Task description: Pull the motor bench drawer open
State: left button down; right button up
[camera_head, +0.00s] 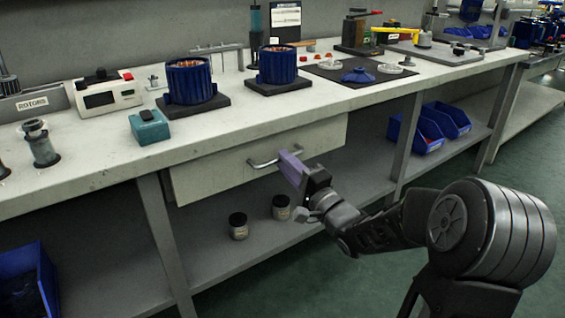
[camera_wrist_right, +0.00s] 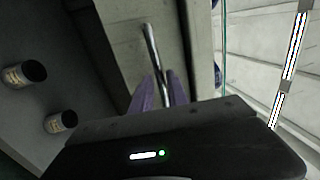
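The motor bench drawer (camera_head: 215,173) has a pale grey front under the bench top and looks closed or nearly so. Its metal bar handle (camera_head: 262,163) is partly hidden by my right gripper (camera_head: 291,162). In the right wrist view, the handle (camera_wrist_right: 152,45) runs between the two purple fingers of my right gripper (camera_wrist_right: 161,80). The fingers are close together, one on each side of the bar, and look shut on it. The drawer front (camera_wrist_right: 125,35) lies beyond them. My left gripper is not in view.
Two small jars (camera_head: 238,226) (camera_head: 281,207) stand on the lower shelf (camera_head: 215,262) below the drawer. Blue bins (camera_head: 418,130) sit on the shelf at right. A bench leg (camera_head: 165,235) is left of the drawer. Green floor in front is clear except for my arm.

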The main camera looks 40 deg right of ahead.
jog(key=shift+w+r, duration=0.2)
jog(key=shift+w, duration=0.8)
jog(key=shift+c, duration=0.4)
grip_shut()
